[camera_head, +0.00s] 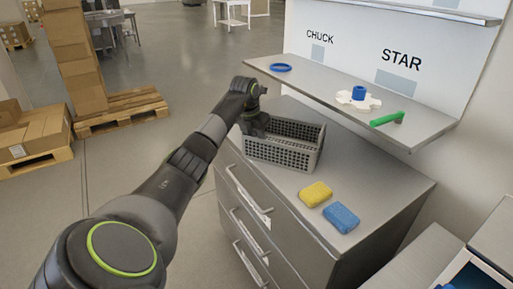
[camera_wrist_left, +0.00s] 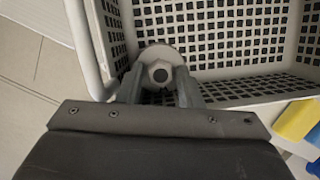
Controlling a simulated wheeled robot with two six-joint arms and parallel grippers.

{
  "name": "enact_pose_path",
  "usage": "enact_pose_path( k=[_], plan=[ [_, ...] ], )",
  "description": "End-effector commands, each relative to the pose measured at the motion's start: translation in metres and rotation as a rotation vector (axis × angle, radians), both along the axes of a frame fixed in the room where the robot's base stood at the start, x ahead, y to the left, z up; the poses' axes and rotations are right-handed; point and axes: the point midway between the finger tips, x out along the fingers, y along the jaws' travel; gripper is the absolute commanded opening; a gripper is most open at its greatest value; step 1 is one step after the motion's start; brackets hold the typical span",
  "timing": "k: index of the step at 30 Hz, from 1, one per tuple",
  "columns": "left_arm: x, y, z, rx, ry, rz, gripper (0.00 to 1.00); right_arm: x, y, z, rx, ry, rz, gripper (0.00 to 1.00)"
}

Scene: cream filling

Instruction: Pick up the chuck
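The chuck seems to be the round pale-grey part with a dark hole at its centre (camera_wrist_left: 160,73), inside the grey basket near its wall in the left wrist view. In the head view my arm hides it. My left gripper (camera_head: 256,124) reaches down into the left end of the grey mesh basket (camera_head: 290,155). In the left wrist view its two fingers (camera_wrist_left: 160,88) lie on either side of the round part, their tips overlapping its edge. Whether they press on it cannot be told. My right gripper is not in view.
The basket stands on a metal drawer cabinet (camera_head: 385,180) beside a yellow sponge (camera_head: 315,194) and a blue sponge (camera_head: 341,217). The shelf (camera_head: 325,84) above holds a blue ring (camera_head: 281,67), a white star-shaped piece (camera_head: 347,100) and a green-handled item (camera_head: 387,119). Boxes stand on pallets at left.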

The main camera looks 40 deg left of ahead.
Motion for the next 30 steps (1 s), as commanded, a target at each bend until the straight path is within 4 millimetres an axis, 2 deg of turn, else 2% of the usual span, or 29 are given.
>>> enact_pose_path(
  k=[7,13,15,30],
  plan=[
    [0.0005,-0.0001,-0.0015,0.000,-0.001,-0.001,0.31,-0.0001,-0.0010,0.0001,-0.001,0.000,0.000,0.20],
    [0.0006,-0.0001,-0.0012,0.000,-0.001,-0.001,0.05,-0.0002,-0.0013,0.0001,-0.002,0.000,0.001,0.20],
    [0.0005,0.0000,-0.0011,0.000,-0.001,-0.001,0.00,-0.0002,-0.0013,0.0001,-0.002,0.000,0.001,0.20],
    [0.0016,-0.0008,0.0013,0.001,-0.004,-0.002,0.00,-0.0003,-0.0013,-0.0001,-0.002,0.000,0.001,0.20]
  ],
)
